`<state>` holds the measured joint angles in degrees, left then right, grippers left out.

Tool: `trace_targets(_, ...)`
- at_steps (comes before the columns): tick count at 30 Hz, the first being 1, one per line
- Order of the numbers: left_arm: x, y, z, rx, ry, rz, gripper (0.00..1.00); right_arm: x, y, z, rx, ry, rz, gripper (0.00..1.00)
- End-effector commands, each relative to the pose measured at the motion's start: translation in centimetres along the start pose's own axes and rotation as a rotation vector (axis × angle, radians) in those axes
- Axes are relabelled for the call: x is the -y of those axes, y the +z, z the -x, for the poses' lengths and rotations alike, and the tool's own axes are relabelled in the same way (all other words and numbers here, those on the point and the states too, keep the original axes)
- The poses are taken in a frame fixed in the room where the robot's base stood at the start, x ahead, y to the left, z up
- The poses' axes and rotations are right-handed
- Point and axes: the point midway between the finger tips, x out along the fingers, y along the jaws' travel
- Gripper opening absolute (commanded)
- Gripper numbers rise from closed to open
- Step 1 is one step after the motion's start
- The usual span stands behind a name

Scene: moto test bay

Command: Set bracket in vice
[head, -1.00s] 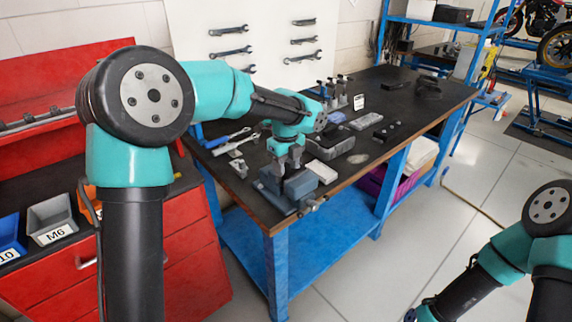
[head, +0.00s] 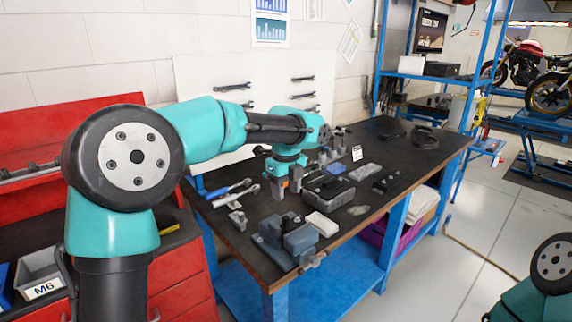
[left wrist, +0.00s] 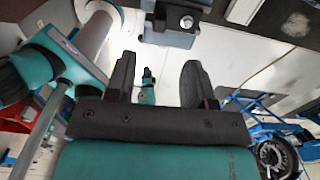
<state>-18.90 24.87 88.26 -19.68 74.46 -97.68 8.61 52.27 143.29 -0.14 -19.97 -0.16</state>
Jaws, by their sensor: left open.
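The grey-blue vice (head: 299,240) stands at the near front edge of the dark bench, its screw handle towards the front. My left gripper (head: 286,188) points down over the bench, behind and above the vice and apart from it. Its two dark fingers stand open in the left wrist view (left wrist: 157,85), with nothing held between them. A grey block-shaped fixture, perhaps the vice, shows at the top of that view (left wrist: 172,22). A small grey metal part (head: 237,219) lies left of the vice. I cannot tell whether it is the bracket, or whether anything sits between the vice jaws.
A grey bin (head: 328,187) with dark contents stands behind the vice, close to my left gripper. A white box (head: 321,224) lies right of the vice. Blue-handled tools (head: 228,189) lie at the left. A dark block (head: 386,183) is further right. Small bare patches of bench separate these.

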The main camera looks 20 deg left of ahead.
Motion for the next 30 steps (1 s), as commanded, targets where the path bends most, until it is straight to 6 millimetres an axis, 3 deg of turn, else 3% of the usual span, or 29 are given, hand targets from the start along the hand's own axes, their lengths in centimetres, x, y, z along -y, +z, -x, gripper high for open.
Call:
trace_targets(6,0.0,0.0,4.3,0.000,-0.003,0.001,0.49,0.0,0.0,0.0,0.000,0.000,0.000,0.43)
trace_targets(12,0.0,0.0,6.9,-0.001,-0.001,0.001,0.49,0.0,0.0,0.0,0.000,0.000,0.000,0.43)
trace_targets(30,0.0,0.0,7.5,-0.001,0.000,0.001,0.49,0.0,0.0,0.0,0.000,0.000,0.000,0.43)
